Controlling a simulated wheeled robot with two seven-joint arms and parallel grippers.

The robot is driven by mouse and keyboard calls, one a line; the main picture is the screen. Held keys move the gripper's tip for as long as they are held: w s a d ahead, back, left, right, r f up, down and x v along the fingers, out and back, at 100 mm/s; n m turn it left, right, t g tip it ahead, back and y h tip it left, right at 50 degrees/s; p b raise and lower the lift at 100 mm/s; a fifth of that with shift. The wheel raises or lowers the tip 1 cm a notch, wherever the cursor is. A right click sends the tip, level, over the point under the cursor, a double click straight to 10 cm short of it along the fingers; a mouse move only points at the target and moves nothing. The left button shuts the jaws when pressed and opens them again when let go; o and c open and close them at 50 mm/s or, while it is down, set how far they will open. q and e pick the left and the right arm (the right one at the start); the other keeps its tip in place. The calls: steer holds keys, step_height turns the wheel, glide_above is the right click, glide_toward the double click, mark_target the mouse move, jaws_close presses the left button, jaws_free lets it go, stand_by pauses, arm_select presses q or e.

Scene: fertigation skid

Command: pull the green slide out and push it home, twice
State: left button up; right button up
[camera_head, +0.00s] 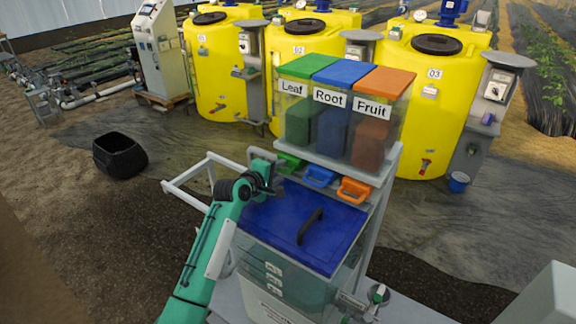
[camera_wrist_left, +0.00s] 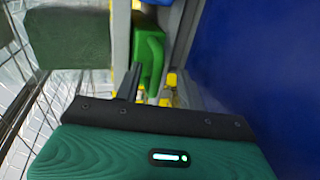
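The green slide (camera_head: 289,162) is the leftmost of three coloured handles under the hopper marked Leaf. It looks roughly in line with the blue slide (camera_head: 319,176), though my gripper partly covers it. In the left wrist view the green slide (camera_wrist_left: 150,55) shows as a green handle just ahead of the gripper. My left gripper (camera_head: 272,186) is close in front of the green slide. A dark finger (camera_wrist_left: 130,84) points at the handle in the wrist view; I cannot tell whether it touches or how wide the fingers are. My right gripper is not in view.
An orange slide (camera_head: 354,190) sits at right. Below is a tank with a blue lid (camera_head: 284,229) and black handle. Clear hoppers with green, blue and orange lids (camera_head: 386,82) stand above. A white frame (camera_head: 187,180) is left of my wrist. Yellow tanks (camera_head: 430,105) stand behind.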

arm_select(q)
steer(key=shift+s+a+r, duration=0.1)
steer(key=shift+s+a, duration=0.4)
steer(key=shift+s, duration=0.35)
steer(key=shift+s+a+f, duration=0.1)
steer(key=shift+s+a, duration=0.4)
steer(key=shift+s, duration=0.4)
steer(key=shift+s+a+r, duration=0.1)
steer(key=shift+s+a, duration=0.4)
steer(key=shift+s, duration=0.35)
